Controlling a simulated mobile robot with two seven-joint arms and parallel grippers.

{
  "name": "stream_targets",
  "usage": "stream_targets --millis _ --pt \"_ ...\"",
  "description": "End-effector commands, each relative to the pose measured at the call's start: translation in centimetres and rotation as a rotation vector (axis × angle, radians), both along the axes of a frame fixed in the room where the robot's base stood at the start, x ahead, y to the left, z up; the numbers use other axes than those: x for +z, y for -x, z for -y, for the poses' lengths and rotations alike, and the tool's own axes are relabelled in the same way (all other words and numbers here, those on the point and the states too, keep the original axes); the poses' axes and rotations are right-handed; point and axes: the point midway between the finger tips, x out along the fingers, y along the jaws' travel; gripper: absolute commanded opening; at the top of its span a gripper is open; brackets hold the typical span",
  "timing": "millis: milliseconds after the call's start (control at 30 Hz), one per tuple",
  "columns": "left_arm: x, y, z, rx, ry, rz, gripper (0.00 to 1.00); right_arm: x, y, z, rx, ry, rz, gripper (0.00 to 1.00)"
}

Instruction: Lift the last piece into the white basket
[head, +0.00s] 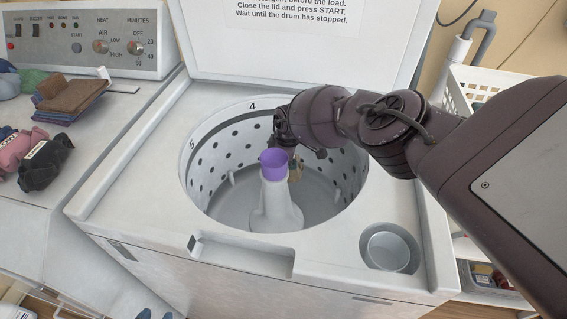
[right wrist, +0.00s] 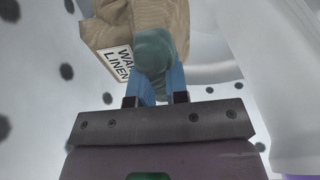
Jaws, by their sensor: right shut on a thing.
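My right arm reaches from the right into the open washer drum (head: 225,190). In the right wrist view, my right gripper (right wrist: 157,88) is shut on a tan cloth bundle (right wrist: 112,28) at its grey-green knob. The bundle bears a white label, partly covered, reading roughly "WA… LINEN". In the head view only a small tan part (head: 296,172) shows beside the agitator's purple cap, below my dark wrist. The white basket (head: 457,98) stands at the right behind my forearm, partly hidden. My left gripper is not in view.
The pale agitator (head: 272,205) with its purple cap (head: 274,163) rises in the drum close to my gripper. The drum rim surrounds my arm. The lid (head: 300,45) stands open behind. Folded and rolled cloths (head: 70,100) lie on the left machine.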

Motion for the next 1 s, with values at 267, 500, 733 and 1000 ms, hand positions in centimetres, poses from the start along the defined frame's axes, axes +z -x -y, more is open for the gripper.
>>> stream_targets --millis 267,500,733,1000 --pt "1.3 -0.6 0.2 0.001 0.004 0.024 0.4 1.7 0.1 -0.1 0.0 -0.001 0.004 0.0" --pt "2.0 -0.8 0.2 0.002 0.004 0.034 0.4 2.8 0.3 -0.1 0.0 0.0 0.004 0.0" --pt "1.8 -0.5 0.1 0.003 0.003 0.028 0.4 3.4 0.5 -0.1 0.0 -0.001 0.002 0.0" --pt "1.5 -0.3 0.0 0.003 0.001 0.021 0.4 3.3 0.5 -0.1 0.0 0.0 0.0 0.0"
